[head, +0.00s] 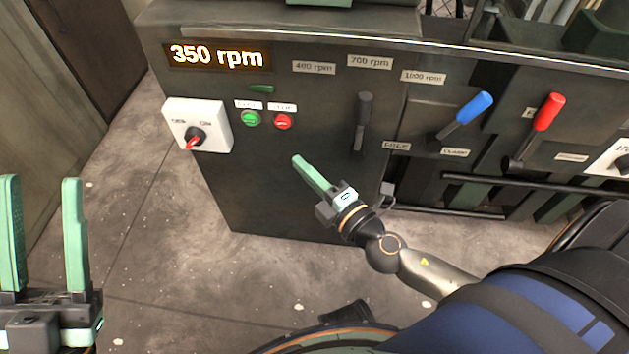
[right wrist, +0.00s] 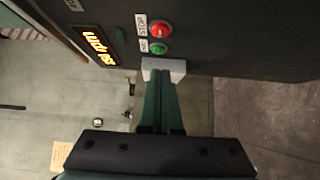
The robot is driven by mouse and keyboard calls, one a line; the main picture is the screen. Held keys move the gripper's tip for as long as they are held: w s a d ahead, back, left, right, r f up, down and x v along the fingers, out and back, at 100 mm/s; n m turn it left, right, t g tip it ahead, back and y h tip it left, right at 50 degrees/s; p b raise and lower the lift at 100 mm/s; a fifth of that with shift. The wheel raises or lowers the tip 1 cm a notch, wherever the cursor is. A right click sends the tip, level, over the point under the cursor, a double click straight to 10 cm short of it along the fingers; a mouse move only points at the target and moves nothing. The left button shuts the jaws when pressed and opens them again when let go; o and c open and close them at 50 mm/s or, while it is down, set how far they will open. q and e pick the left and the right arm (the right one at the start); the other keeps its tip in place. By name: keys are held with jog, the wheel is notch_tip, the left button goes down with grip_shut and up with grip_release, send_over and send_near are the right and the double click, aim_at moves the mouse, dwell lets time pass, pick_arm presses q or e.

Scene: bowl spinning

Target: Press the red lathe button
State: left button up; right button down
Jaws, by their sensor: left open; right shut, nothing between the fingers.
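The red lathe button (head: 282,121) is on the front of the dark machine panel, under a small white label. It also shows in the right wrist view (right wrist: 161,29), beside a label reading STOP. The green button (head: 251,118) sits just to its left. My right gripper (head: 297,158) is shut and empty, its fingertips below and slightly right of the red button in the head view, apart from it. In the right wrist view, the fingertips (right wrist: 163,70) are just below the green button. My left gripper (head: 41,180) is open and empty at the far left, away from the panel.
The display (head: 217,56) reads 350 rpm. A white box with a red-handled rotary switch (head: 196,137) is left of the buttons. A black lever (head: 362,122), a blue-tipped lever (head: 474,107) and a red-tipped lever (head: 548,112) stick out to the right. Floor in front is clear.

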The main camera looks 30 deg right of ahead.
jog(key=shift+b+v, duration=0.35)
jog(key=shift+v, duration=1.3)
jog(key=shift+a, duration=0.1)
